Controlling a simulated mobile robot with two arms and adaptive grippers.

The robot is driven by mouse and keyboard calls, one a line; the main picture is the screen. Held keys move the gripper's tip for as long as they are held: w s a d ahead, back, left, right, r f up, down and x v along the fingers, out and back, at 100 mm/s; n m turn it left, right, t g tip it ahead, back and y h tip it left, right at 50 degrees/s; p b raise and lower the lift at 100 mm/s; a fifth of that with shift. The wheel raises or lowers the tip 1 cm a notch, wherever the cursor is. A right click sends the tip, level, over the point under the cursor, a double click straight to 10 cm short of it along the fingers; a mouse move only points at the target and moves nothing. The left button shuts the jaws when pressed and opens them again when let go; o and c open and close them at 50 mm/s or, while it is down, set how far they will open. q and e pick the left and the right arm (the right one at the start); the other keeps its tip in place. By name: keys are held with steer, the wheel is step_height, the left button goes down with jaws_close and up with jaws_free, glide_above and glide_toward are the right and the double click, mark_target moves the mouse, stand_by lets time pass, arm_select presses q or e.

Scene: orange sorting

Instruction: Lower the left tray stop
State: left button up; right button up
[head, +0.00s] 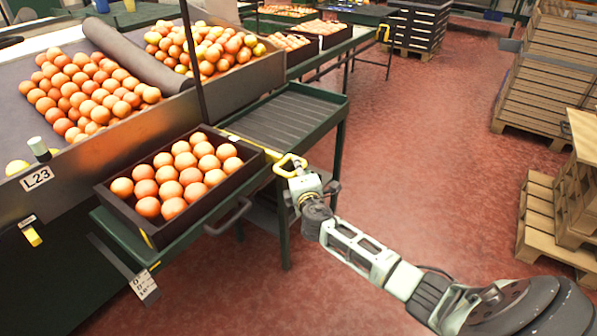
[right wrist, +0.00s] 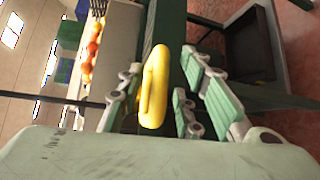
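A yellow loop handle (head: 290,165), which looks like a tray stop, stands at the green table's edge by the right corner of the orange-filled crate. Whether it is the left stop I cannot tell. My right gripper (head: 297,180) is at this loop, its arm coming in from the lower right. In the right wrist view the yellow loop (right wrist: 154,88) stands between the two fingers of my right gripper (right wrist: 160,75). The fingers are apart, with small gaps showing on both sides of the loop. My left gripper is not in view.
The dark crate (head: 247,158) of oranges rests on the green table (head: 180,245), beside an empty slatted section (head: 285,118). A sloped bin of oranges (head: 85,90) lies behind. Wooden pallets (head: 545,215) stand at right. The red floor between is clear.

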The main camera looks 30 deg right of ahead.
steer(key=shift+c, duration=0.2)
jaws_close()
stand_by(0.3)
steer(key=shift+f, duration=0.25)
arm_select(q)
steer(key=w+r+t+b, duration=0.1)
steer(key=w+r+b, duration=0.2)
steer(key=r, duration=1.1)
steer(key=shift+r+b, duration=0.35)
steer(key=shift+b, duration=0.35)
arm_select(e)
step_height(320, 180, down, 5)
steer(key=shift+s+r, duration=0.1)
steer(key=shift+r, duration=0.1)
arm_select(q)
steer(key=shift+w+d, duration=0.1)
